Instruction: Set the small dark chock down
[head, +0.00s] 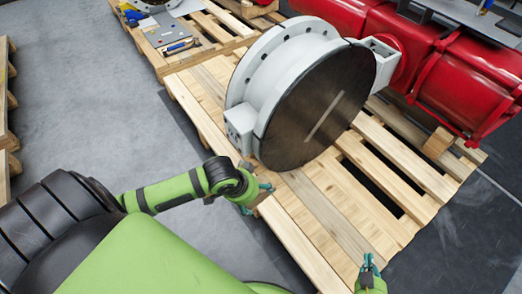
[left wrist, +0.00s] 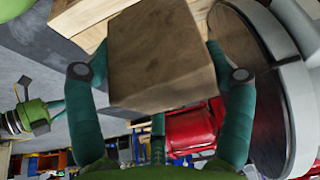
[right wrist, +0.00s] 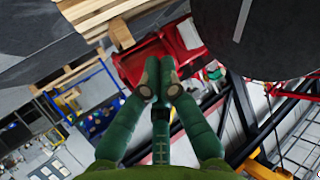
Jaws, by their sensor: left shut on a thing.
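The chock (left wrist: 160,55) is a brown wooden block, large in the left wrist view. My left gripper (head: 256,197) is shut on it, with one finger on each side. In the head view the gripper is at the left edge of the pallet, in front of the big valve; the chock is hard to make out there. Whether the chock touches the pallet I cannot tell. My right gripper (right wrist: 160,78) is shut and empty, its fingertips together. In the head view it shows low on the right (head: 370,268), near the pallet's front corner.
The white valve (head: 262,72) with its dark round disc (head: 318,105) stands on the slatted pallet (head: 345,215). Another wooden block (head: 438,143) sits at the pallet's right side. Red machinery (head: 455,75) stands behind. A second pallet (head: 205,40) holds tools. Grey floor lies open at left.

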